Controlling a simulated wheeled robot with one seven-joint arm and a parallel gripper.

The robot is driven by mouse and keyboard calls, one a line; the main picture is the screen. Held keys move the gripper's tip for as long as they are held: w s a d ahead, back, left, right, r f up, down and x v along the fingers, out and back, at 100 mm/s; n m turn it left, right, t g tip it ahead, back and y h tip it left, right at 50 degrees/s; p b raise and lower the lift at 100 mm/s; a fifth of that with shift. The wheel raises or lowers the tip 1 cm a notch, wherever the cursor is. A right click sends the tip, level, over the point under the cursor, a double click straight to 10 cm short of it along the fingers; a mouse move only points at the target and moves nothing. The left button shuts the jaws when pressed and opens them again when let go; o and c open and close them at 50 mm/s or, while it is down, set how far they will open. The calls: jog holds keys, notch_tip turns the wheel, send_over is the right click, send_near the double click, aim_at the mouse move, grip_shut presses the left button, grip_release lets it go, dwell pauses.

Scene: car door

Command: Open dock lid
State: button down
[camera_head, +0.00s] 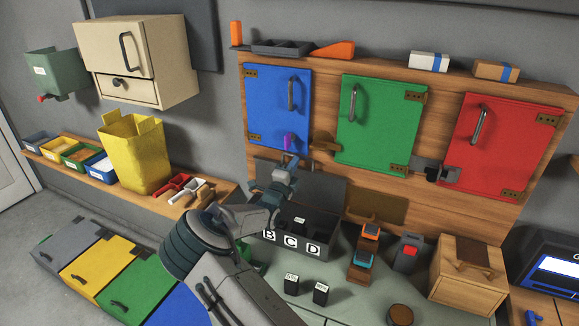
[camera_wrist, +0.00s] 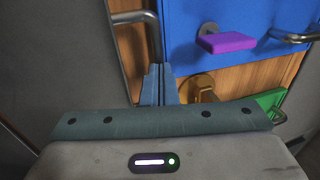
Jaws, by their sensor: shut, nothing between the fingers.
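The dock (camera_head: 322,250) is a dark box on the bench with white letters on its front; B, C and D show. Its inside is partly visible, with a dark block (camera_head: 299,221) in it. A dark grey panel, which looks like the dock lid (camera_head: 327,187), stands raised behind the box, against the wooden board. My gripper (camera_head: 291,162) is in front of this panel, below the blue door.
Blue (camera_head: 277,105), green (camera_head: 382,125) and red (camera_head: 505,140) doors hang above the bench. A purple piece (camera_wrist: 226,43) sticks out from the blue door near my gripper. Small black blocks (camera_head: 291,284) and a wooden box (camera_head: 467,275) stand on the bench.

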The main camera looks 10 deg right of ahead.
jog(key=s+r+b+v, duration=0.1)
jog(key=r+v, duration=0.1)
jog(key=v, duration=1.2)
jog(key=s+d+m+g, duration=1.5)
jog(key=s+d+m, duration=0.2)
jog(key=m, duration=0.8)
jog(key=s+a+r+m+y, duration=0.3)
jog(key=s+m+y, duration=0.1)
jog(key=s+m, duration=0.2)
jog(key=s+a+r+m+y, duration=0.2)
jog(key=s+a+m+y, duration=0.2)
jog(key=s+m, duration=0.3)
jog(key=s+a+r+m+t+y, duration=0.1)
jog(key=s+a+r+m+y, duration=0.2)
jog(key=s+m, duration=0.4)
jog(key=shift+a+r+m+y, duration=0.3)
jog(key=shift+a+m+y, duration=0.15)
jog(key=shift+m, duration=0.55)
